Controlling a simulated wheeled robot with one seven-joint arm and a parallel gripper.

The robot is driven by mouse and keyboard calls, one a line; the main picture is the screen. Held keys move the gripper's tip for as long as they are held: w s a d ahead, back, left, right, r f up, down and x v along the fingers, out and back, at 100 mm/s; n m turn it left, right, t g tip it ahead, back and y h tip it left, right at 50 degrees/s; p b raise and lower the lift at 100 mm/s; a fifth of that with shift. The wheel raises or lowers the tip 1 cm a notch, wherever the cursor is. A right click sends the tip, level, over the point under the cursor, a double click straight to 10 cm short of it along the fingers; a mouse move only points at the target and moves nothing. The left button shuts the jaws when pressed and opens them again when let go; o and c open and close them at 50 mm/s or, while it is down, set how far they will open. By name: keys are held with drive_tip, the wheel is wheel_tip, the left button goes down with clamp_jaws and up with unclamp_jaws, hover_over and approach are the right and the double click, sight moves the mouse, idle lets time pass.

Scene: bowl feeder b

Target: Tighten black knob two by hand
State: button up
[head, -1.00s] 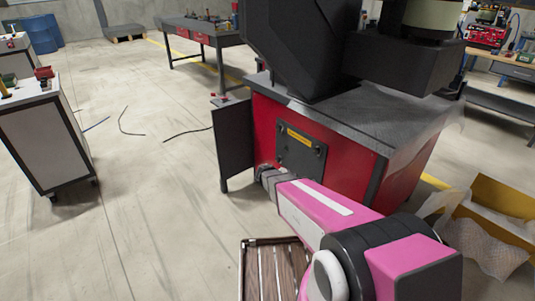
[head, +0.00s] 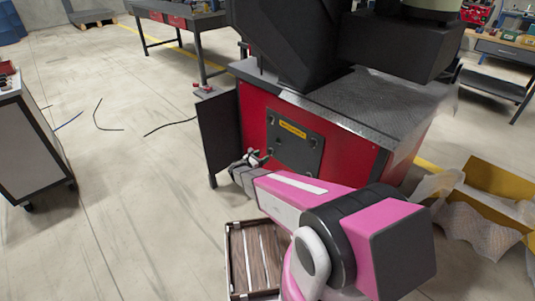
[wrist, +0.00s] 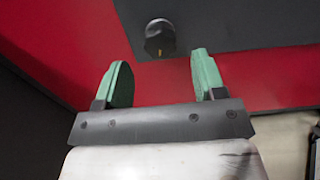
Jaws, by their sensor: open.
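A round black knob (wrist: 159,38) with a small yellowish mark sits near the edge of a dark panel in the wrist view. In the head view the dark panel (head: 288,150), with a yellow label, is on the front of a red machine (head: 352,157). Small dark knobs show near its corners; I cannot tell which is knob two. My gripper (wrist: 162,72) has two green fingers, spread apart and empty. The knob is just beyond the fingertips, roughly between them in the picture. In the head view my gripper (head: 254,157) is beside the panel's lower left corner.
A dark open door (head: 218,135) stands at the machine's left side, close to my gripper. A wooden slatted crate (head: 230,262) lies on the floor below my arm. A yellow box with wrapping (head: 497,180) is at right. The floor at left is mostly clear.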

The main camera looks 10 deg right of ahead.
sight(268, 153)
drive_tip(key=shift+x, duration=2.5)
drive_tip(key=c, duration=0.9)
